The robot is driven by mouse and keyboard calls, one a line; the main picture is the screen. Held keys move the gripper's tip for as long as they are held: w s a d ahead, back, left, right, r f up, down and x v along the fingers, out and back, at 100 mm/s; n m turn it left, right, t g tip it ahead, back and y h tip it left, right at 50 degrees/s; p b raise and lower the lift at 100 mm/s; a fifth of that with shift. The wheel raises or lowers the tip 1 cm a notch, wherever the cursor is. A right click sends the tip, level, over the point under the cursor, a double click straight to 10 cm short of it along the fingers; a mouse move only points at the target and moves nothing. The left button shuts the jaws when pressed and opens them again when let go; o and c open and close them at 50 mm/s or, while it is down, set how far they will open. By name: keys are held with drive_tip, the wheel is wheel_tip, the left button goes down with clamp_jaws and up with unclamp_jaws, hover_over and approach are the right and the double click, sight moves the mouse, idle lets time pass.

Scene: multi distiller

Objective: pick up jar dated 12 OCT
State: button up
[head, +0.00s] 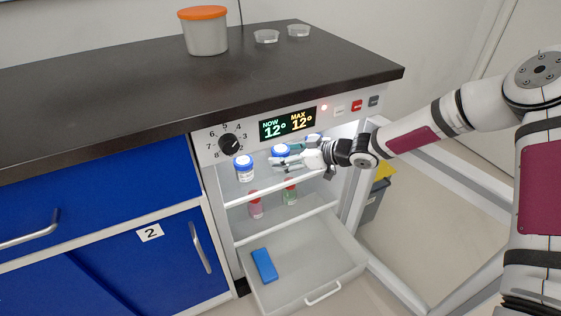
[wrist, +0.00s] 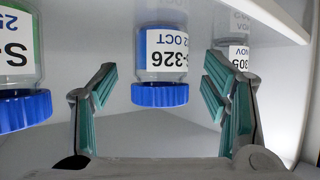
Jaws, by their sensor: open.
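In the wrist view, which shows the jars upside down, a jar with a blue lid (wrist: 160,94) and a white label reading "-326" and "2 OCT" stands between the finger pads. The first digit of its date is not clear. My gripper (wrist: 158,82) is open around the line to this jar, with no visible contact. In the head view my gripper (head: 287,157) reaches into the fridge's upper shelf beside a blue-lidded jar (head: 281,150), which it partly covers.
Another blue-lidded jar (wrist: 25,108) is at the left; a jar labelled "305 NOV" (wrist: 238,54) is at the right, partly behind a finger. Pink (head: 256,206) and green (head: 290,195) bottles stand on the lower shelf. The drawer (head: 315,262) below is pulled out, holding a blue block (head: 264,265).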

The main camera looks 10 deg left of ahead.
drive_tip(key=shift+b+x, duration=0.3)
drive_tip(key=shift+x, duration=0.75)
drive_tip(key=c, duration=1.3)
drive_tip(key=shift+r, duration=0.15)
